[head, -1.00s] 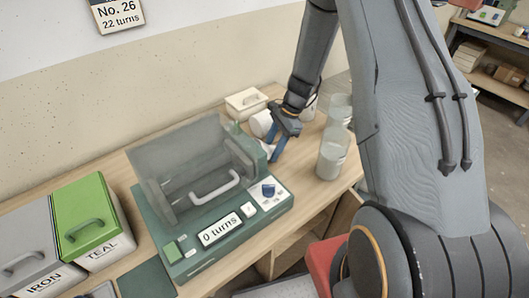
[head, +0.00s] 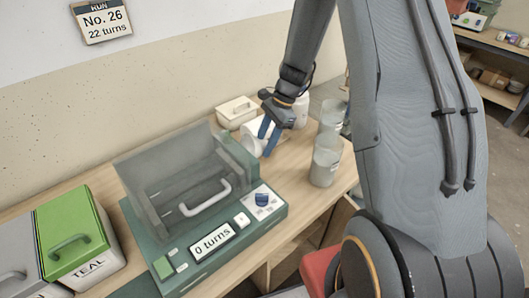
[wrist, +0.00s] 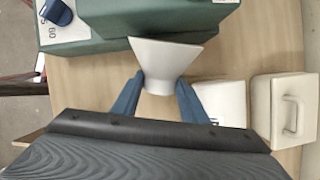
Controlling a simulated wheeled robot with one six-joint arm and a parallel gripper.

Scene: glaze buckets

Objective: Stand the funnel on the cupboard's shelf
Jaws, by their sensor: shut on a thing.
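The white funnel (wrist: 165,58) is between the two blue fingers of my gripper (wrist: 160,100) in the wrist view. It lies on its side, its wide mouth pointing toward the green machine. My gripper is shut on its narrower part. In the head view my gripper (head: 268,134) is right of the machine, and the funnel (head: 252,138) shows white beside the fingers. I cannot tell whether the funnel touches the table. No cupboard can be clearly made out.
The green machine (head: 210,243) with its clear hood stands left of my gripper. A cream lidded box (head: 237,111) is behind the funnel. A white lettered container (wrist: 222,101) is beside it. Clear jars (head: 325,163) stand to the right. A shelved bench (head: 495,88) is far right.

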